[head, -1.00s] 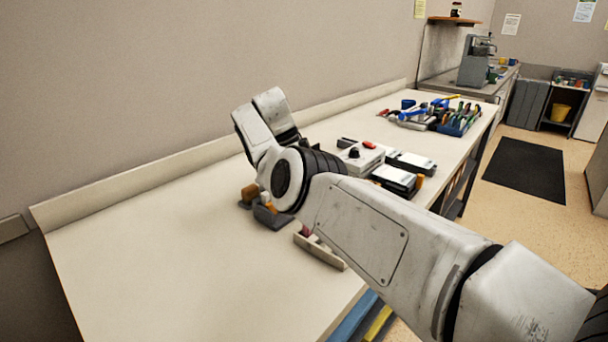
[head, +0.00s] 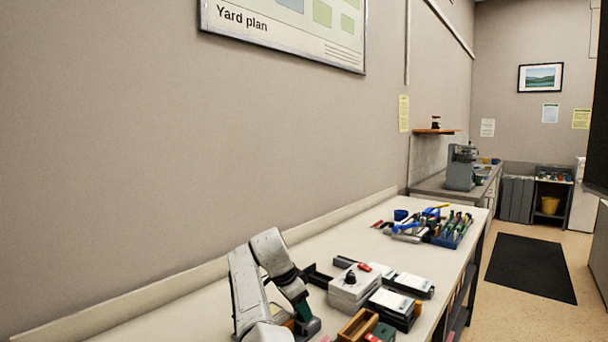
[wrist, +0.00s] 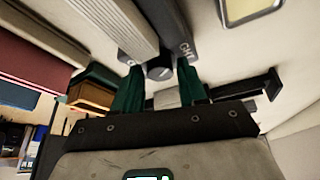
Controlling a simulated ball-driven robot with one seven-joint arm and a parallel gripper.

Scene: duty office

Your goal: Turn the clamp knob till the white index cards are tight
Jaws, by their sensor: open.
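In the wrist view a round dark knob (wrist: 159,73) with a slot-like mark sits at the end of a grey clamp (wrist: 166,18). Part of a word, "GHT", shows beside it. A white stack with fine edge lines, which looks like the index cards (wrist: 122,24), lies along the clamp. My gripper (wrist: 160,76) is open, with one green finger on each side of the knob. I cannot tell whether the fingers touch it. In the head view my arm hides most of the clamp; a grey part (head: 313,327) shows beside it.
A wooden tray (head: 352,326), a white box with a black knob (head: 349,290) and black-and-white boxes (head: 393,308) stand close right of my arm. A blue tool tray (head: 455,236) is farther back. The wall (head: 150,150) runs along the left.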

